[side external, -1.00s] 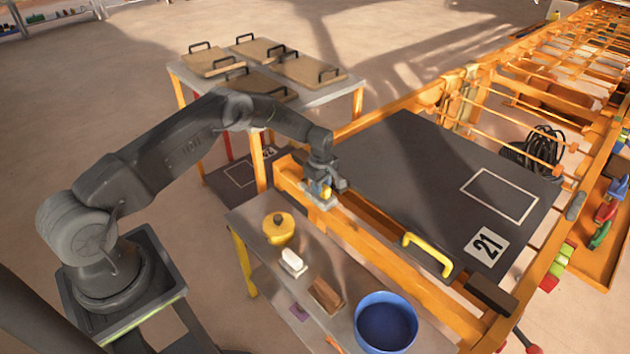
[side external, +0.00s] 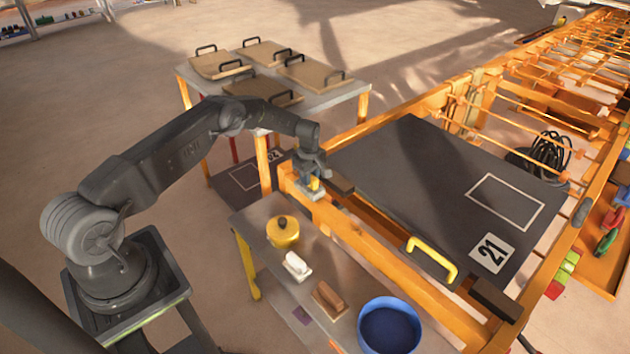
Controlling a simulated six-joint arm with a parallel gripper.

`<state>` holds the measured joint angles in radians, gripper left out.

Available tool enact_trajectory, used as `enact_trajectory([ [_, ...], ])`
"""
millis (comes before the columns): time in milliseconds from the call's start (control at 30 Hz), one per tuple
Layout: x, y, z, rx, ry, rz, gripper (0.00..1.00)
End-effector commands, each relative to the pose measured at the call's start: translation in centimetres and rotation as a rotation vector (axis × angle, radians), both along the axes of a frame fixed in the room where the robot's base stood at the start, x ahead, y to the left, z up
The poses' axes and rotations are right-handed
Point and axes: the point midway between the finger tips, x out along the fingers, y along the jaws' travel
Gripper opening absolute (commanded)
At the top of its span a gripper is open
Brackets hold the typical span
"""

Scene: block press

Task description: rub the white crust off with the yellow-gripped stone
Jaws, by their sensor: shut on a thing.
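My gripper (side external: 314,181) is shut on the yellow-gripped stone (side external: 314,188). A bit of yellow shows between the fingers, with a pale grey base below it. The stone is at the orange rail (side external: 355,237), near the rail's far left end. It seems to rest on the rail's top, but I cannot tell whether it touches. I cannot make out the white crust; the gripper and stone may hide it.
A dark block (side external: 341,183) sits just right of my gripper. The dark plate (side external: 420,175) marked 21 has a yellow handle (side external: 433,258). The near bench (side external: 262,260) holds a yellow pot (side external: 283,232), white brush (side external: 296,265), brown brush (side external: 329,299) and blue bucket (side external: 389,326).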

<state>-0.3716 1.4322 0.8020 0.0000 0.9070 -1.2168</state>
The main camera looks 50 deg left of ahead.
Motion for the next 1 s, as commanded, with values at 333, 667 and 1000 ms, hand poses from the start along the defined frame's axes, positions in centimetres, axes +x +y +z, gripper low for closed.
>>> enact_trajectory([
  [333, 0.0, 1.9, -0.1, -0.001, 0.003, -0.002, 0.02],
  [667, 0.0, -1.2, -0.1, -0.001, 0.003, -0.002, 0.02],
  [1000, 0.0, -4.4, -0.1, -0.001, 0.004, -0.004, 0.02],
])
